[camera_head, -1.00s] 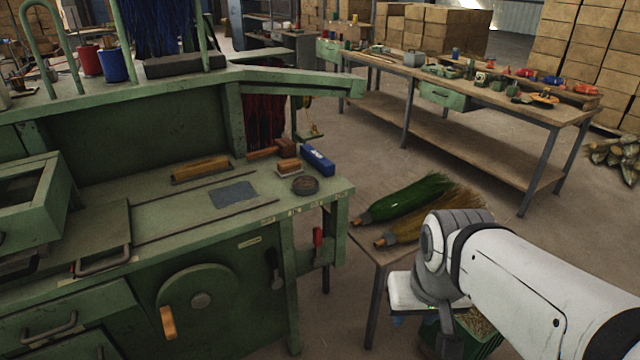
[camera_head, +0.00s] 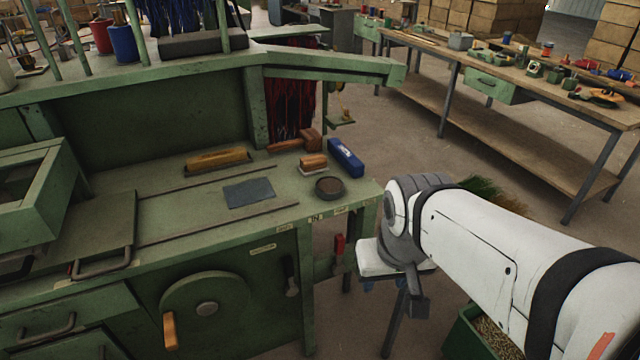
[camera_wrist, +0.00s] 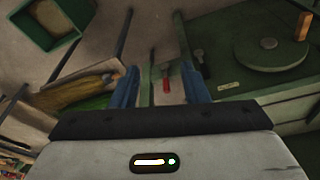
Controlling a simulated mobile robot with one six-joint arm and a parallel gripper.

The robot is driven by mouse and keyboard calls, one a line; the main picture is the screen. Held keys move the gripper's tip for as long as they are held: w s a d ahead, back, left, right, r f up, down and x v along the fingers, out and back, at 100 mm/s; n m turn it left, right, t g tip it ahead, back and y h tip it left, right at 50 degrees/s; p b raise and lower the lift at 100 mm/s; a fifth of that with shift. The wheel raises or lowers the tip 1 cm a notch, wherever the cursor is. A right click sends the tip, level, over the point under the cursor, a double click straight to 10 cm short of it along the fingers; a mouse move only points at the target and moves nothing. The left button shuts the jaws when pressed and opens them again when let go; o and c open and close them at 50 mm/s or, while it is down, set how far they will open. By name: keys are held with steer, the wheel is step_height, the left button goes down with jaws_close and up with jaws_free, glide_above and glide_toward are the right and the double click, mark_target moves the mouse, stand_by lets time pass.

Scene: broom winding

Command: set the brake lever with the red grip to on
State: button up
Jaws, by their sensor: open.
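The lever with the red grip (camera_head: 339,244) is on the green machine's front right side, by the right leg. Its red grip is uppermost in the head view. In the wrist view the red grip (camera_wrist: 166,82) shows between my two blue fingers, apart from both, with a grey pivot end beyond it. My gripper (camera_wrist: 160,76) is open and empty, its fingers either side of the lever in that picture; how far off it is I cannot tell. In the head view my gripper's white body is just right of the lever. On/off marks are not readable.
A dark-gripped lever (camera_head: 291,274) is left of the red one on the green panel. A handwheel (camera_head: 207,308) with a wooden handle is further left. The green bench top (camera_head: 230,225) holds brushes and a blue box (camera_head: 345,157). A green bin (camera_head: 470,335) stands below my arm.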

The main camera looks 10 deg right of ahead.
steer(key=shift+o, duration=0.3)
steer(key=w+d+f+t+b, duration=0.2)
steer(key=w+f+t+b, duration=0.2)
steer(key=w+f+b, duration=0.5)
steer(key=w+d+f+n+t+b, duration=0.1)
steer(key=w+d+f+t+b, duration=0.1)
steer(key=w+f+t+b, duration=0.3)
steer(key=b+x, duration=0.4)
steer(key=x, duration=0.8)
steer(key=shift+w, duration=0.35)
steer(key=n+t+y+b, duration=0.2)
steer(key=t+y+b, duration=0.25)
steer(key=b, duration=0.55)
glide_toward(337, 235)
steer(key=shift+t, duration=0.25)
steer(key=w+f, duration=0.2)
steer(key=w, duration=0.1)
steer(key=shift+w+d+f, duration=0.15)
steer(key=shift+w+f, duration=0.05)
steer(key=shift+w, duration=0.05)
steer(key=shift+f+y, duration=0.2)
steer(key=shift+y, duration=0.15)
steer(key=shift+w+a+n+t, duration=0.3)
steer(key=shift+w, duration=0.15)
steer(key=b+x, duration=0.1)
steer(key=x, duration=0.6)
steer(key=shift+r, duration=0.1)
steer(key=shift+c, duration=0.2)
jaws_close()
